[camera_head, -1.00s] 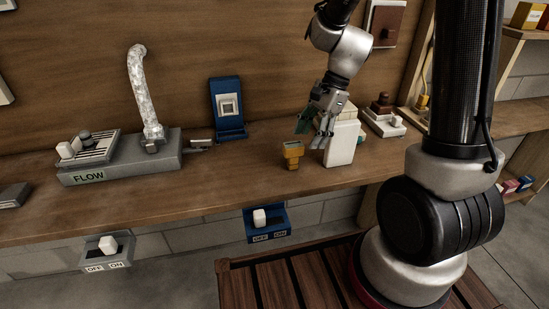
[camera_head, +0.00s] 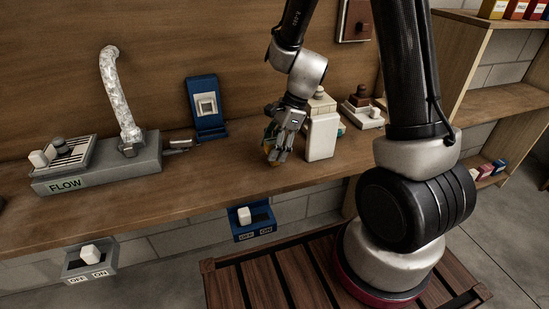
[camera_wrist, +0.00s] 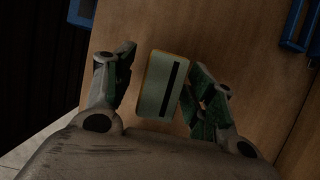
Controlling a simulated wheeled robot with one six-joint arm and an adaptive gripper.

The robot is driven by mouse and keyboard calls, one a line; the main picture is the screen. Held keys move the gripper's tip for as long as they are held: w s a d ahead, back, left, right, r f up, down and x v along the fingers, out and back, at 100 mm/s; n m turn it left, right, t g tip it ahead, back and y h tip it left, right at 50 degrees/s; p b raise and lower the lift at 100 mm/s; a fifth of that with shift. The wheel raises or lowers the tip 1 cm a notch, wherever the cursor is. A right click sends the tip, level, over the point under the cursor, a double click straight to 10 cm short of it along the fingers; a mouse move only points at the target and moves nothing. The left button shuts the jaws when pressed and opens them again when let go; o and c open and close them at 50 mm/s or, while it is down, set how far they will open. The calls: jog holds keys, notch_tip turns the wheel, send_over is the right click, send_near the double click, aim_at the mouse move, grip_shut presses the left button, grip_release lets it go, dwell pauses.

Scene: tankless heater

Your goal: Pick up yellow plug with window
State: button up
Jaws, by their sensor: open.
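The yellow plug (camera_wrist: 161,86) stands on the wooden counter. In the wrist view its top is a pale face with a dark slot-like window and a thin yellow edge. My gripper (camera_wrist: 157,72) is open, with one finger on each side of the plug. The right finger is very near it, and a gap shows on the left. In the head view my gripper (camera_head: 277,150) is low over the counter and hides most of the plug. Only a bit of yellow-orange (camera_head: 271,155) shows by the fingers.
A white block-like bottle (camera_head: 321,136) stands close to the right of my gripper. A blue stand (camera_head: 207,122) is behind to the left, and a grey FLOW unit (camera_head: 98,170) with a silver hose is further left. A blue switch box (camera_head: 252,222) hangs on the counter front.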

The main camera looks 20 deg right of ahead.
grip_shut()
notch_tip(320, 180, up, 10)
jog(key=shift+r, duration=0.1)
dwell(0.5)
